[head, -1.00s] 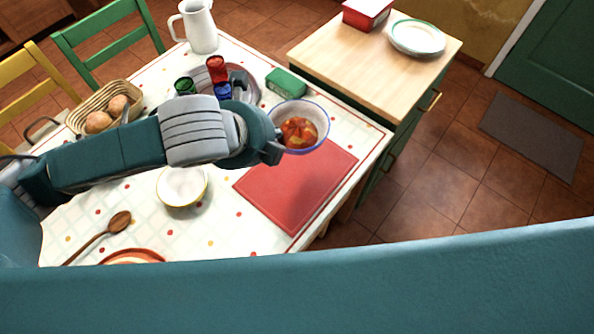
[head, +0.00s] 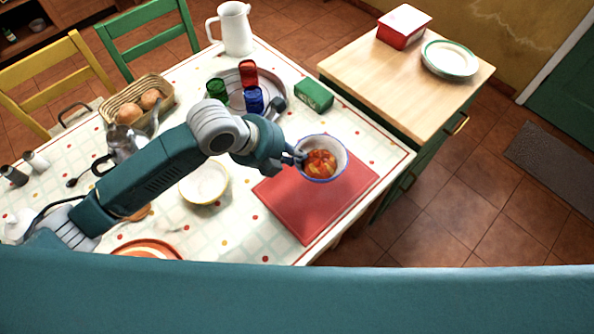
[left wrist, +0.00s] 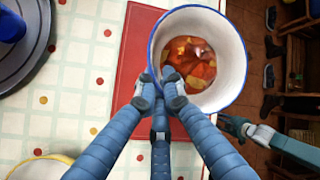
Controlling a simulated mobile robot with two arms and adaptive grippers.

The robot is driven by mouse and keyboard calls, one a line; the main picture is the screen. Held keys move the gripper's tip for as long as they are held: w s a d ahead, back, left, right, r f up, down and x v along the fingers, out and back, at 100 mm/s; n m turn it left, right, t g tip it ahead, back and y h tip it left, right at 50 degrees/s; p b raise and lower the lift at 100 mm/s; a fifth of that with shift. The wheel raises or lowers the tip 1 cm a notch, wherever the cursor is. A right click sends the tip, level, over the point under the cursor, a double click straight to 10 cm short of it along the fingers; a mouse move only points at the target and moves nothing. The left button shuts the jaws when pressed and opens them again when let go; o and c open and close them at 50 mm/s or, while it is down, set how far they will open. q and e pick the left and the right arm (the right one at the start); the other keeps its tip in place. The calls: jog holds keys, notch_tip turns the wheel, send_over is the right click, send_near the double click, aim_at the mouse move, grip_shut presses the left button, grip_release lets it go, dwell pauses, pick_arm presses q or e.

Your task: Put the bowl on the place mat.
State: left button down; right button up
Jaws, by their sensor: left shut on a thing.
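The bowl (head: 322,158) is white with a blue rim and holds a red-orange stew. My left gripper (head: 298,157) is shut on the bowl's near-left rim. In the left wrist view the fingers (left wrist: 160,92) pinch the rim of the bowl (left wrist: 232,60), which looks close to level. The red place mat (head: 300,208) lies at the table's right side, and the bowl appears over its far part. Whether the bowl touches the mat or hangs above it, I cannot tell. The mat also shows in the left wrist view (left wrist: 132,62).
A yellow-rimmed bowl (head: 204,183) stands left of the mat. A green box (head: 314,95) and a round tray (head: 232,80) with coloured cups are behind. A bread basket (head: 118,100) and white pitcher (head: 234,30) stand farther back. The mat's near part is clear.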

pick_arm(q)
notch_tip(320, 180, down, 8)
jog(key=shift+f+p, duration=0.15)
jog(key=shift+p, duration=0.15)
jog(key=c, duration=2.2)
grip_release()
jog(key=shift+b+v, duration=0.55)
jog(key=shift+v, duration=5.45)
